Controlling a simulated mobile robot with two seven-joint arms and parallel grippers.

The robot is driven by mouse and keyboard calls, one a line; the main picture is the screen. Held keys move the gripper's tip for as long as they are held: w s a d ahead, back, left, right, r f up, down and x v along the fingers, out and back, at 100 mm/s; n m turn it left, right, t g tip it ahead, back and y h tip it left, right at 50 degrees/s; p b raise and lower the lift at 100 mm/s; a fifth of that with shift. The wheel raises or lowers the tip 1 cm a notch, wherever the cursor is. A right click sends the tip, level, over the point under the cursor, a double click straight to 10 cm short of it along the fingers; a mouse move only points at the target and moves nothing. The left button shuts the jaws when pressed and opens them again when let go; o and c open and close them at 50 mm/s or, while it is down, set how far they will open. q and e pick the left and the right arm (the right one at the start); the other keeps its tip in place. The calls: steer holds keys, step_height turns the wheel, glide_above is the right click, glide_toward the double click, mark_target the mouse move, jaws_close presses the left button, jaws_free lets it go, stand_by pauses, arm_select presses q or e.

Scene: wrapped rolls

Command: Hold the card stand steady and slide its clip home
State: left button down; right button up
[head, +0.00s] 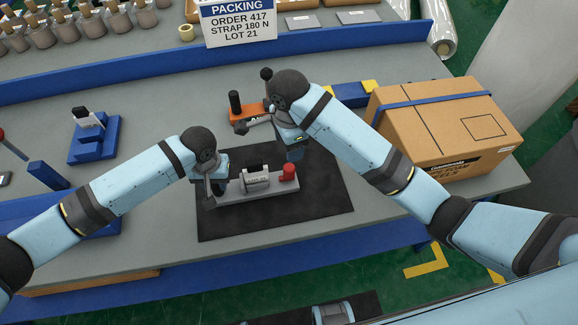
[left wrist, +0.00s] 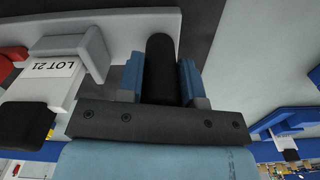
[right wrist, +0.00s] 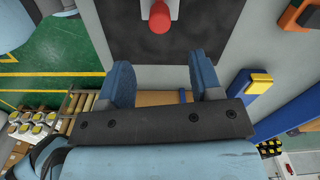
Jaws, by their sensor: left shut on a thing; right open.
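The card stand is a grey bar (head: 232,188) on a black mat (head: 325,205). It carries a white LOT 21 card (left wrist: 52,75) in a grey holder, a black post at its left end and a red knob (head: 288,172) at its right end. My left gripper (head: 211,190) is shut on the black post (left wrist: 160,60), with one finger on each side of it in the left wrist view. My right gripper (head: 294,150) is open and empty, just behind the red knob. In the right wrist view the red knob (right wrist: 159,18) lies beyond the fingertips, apart from them.
An orange tool with a black handle (head: 236,104) stands behind my right gripper. A strapped cardboard box (head: 440,125) is at the right. A blue fixture (head: 95,140) stands at the left. A blue rail and a PACKING sign (head: 238,22) are at the back. Bare table lies left of the mat.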

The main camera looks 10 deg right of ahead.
mark_target(289, 167)
step_height(289, 167, down, 11)
steer(key=shift+r, duration=0.15)
